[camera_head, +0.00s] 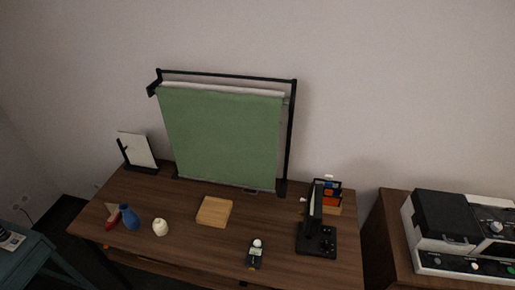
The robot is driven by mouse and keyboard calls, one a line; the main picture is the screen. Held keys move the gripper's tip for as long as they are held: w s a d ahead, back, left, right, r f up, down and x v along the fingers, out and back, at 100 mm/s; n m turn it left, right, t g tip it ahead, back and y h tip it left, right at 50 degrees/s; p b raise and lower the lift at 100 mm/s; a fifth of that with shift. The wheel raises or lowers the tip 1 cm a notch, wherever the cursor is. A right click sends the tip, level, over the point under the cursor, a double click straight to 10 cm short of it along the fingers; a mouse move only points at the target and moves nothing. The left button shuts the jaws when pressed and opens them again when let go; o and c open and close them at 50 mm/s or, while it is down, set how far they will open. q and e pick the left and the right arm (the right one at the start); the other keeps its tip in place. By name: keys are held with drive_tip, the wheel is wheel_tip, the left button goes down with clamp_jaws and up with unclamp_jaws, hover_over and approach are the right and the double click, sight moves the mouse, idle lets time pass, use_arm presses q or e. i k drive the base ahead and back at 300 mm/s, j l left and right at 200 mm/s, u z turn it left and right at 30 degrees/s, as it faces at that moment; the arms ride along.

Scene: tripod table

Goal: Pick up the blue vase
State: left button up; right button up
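The blue vase (130,217) stands upright near the left end of the brown wooden table (180,200). A red object (112,217) is close at its left, and the two overlap in the picture, so I cannot tell if they touch. A small cream round pot (160,228) stands to its right, with a gap between. Neither of my grippers shows in the head view.
A black stand (316,235) is at the right. A green screen (222,138) on a black frame rises at the back. A white panel (137,150) stands back left.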

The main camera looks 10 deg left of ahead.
sight(130, 218)
drive_tip(key=u, duration=1.65)
